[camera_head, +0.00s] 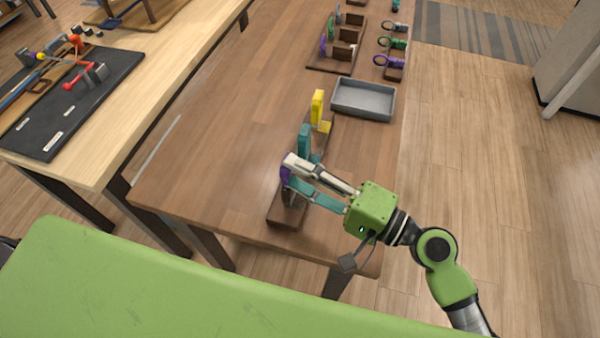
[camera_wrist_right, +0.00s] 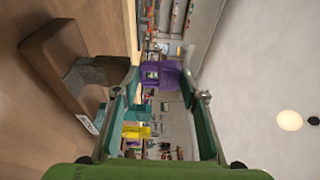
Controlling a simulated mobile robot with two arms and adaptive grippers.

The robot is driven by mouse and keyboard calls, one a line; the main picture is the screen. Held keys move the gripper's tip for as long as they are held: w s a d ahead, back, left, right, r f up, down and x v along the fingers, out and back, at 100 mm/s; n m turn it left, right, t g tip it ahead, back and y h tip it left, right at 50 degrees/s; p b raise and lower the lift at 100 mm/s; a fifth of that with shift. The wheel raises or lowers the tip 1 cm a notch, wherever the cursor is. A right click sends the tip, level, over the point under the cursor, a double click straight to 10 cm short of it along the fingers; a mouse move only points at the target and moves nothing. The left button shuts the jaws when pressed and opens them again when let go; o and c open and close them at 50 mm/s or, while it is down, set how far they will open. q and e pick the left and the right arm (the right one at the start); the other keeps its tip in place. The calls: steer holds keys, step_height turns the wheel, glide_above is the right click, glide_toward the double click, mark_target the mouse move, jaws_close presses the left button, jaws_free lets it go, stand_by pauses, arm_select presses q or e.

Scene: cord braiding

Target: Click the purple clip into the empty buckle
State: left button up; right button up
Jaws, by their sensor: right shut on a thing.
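The purple clip (camera_head: 284,175) is at the tips of my right gripper (camera_head: 291,172), which is shut on it. In the right wrist view the purple clip (camera_wrist_right: 160,77) shows between the fingertips (camera_wrist_right: 158,88). The empty buckle (camera_head: 293,198) is a dark grey-brown piece on the near end of the wooden base (camera_head: 284,213), just below the clip. In the right wrist view the buckle (camera_wrist_right: 100,72) shows to the left, with a visible gap between it and the clip. My fingers partly cover both in the head view. My left gripper is not in view.
Behind, along the same strip, stand a teal clip (camera_head: 304,138) and a yellow clip (camera_head: 317,105). A grey tray (camera_head: 363,99) lies beyond them. Racks with coloured pieces stand farther back. The table (camera_head: 220,150) left of the strip is clear.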

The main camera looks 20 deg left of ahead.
steer(key=shift+s+f+b, duration=0.2)
steer(key=shift+f+b, duration=0.1)
steer(key=shift+f, duration=0.35)
steer(key=shift+s+f+b, duration=0.15)
steer(key=shift+f+b, duration=0.1)
steer(key=shift+f, duration=0.35)
steer(key=o, duration=1.2)
steer(key=shift+o, duration=0.2)
steer(key=shift+w+d+r, duration=0.1)
steer(key=shift+w+r, duration=0.1)
steer(key=shift+r, duration=0.2)
steer(key=shift+r, duration=0.1)
steer(key=o, duration=0.5)
steer(key=shift+w, duration=0.1)
steer(key=shift+o, duration=0.2)
steer(key=shift+b+v, duration=1.35)
steer(key=shift+v, duration=1.6)
